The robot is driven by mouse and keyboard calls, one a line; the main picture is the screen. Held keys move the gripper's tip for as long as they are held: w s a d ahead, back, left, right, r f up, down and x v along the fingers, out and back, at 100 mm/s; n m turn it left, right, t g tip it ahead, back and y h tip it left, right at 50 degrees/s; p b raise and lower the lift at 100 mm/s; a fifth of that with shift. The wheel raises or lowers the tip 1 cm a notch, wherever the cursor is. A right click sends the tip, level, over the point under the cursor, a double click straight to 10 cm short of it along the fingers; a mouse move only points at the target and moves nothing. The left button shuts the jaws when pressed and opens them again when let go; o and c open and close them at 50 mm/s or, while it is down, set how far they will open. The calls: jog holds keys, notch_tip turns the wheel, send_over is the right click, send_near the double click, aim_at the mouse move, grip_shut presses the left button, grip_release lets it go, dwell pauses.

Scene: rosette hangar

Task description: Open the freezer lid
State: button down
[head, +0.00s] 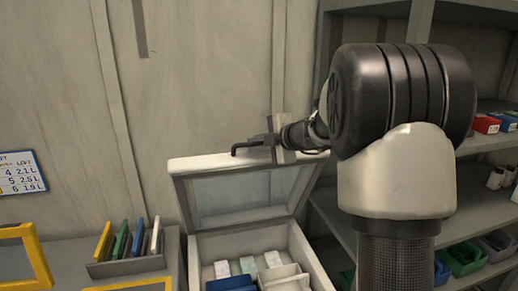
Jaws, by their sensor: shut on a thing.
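The freezer (308,262) stands at the bottom middle of the head view. Its lid (187,190), a pale frame around a glassy pane, is raised and tilted back behind the box. A dark bar handle (246,148) runs along the lid's upper edge. My gripper (272,143) is shut on the handle, reaching in from the right. Inside the open box are pale packets (246,264), a blue container (231,284) and a white divided tray (286,280). My arm hides what lies right of the lid.
Shelves (485,142) with red boxes (486,123) and green and blue bins stand at the right. A rack of coloured panels (127,246) sits on the counter left of the freezer. A yellow frame (38,259) is at the far left. A wall (200,80) stands behind.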

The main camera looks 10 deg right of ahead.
jog(key=shift+f, duration=0.2)
jog(key=c, duration=1.8)
grip_release()
jog(key=shift+o, duration=0.2)
jog(key=shift+s, duration=0.1)
jog(key=v, duration=0.5)
jog(key=shift+r, duration=0.25)
jog(key=s+d, duration=0.5)
jog(key=s, duration=0.5)
jog(key=shift+s+d+b, duration=0.2)
jog(key=shift+s+b, duration=0.1)
jog(key=shift+b, duration=0.1)
